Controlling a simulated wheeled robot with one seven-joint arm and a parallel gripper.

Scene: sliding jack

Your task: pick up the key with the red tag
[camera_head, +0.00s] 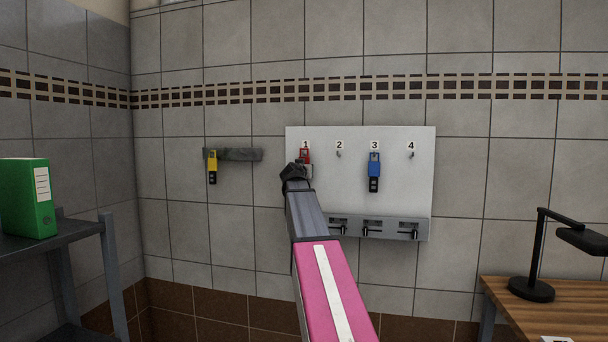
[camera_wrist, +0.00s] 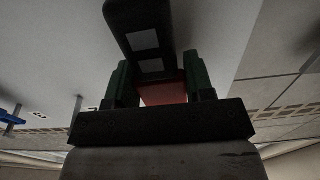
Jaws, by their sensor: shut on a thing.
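The key with the red tag (camera_head: 305,154) is at the hook marked 1 on the white wall board (camera_head: 400,190). My gripper (camera_head: 300,170) is in front of the board and hides the lower part of this key. In the wrist view, my gripper (camera_wrist: 160,85) is shut on the red tag (camera_wrist: 163,94), which sits between its two dark green fingers. A black piece with pale squares (camera_wrist: 145,40) extends from the red tag past the fingertips. Whether the tag still hangs on its hook is hidden.
A key with a blue tag (camera_head: 374,166) hangs at hook 3; hooks 2 and 4 are bare. A yellow-tagged key (camera_head: 212,166) hangs on a small rail (camera_head: 240,154) to the left.

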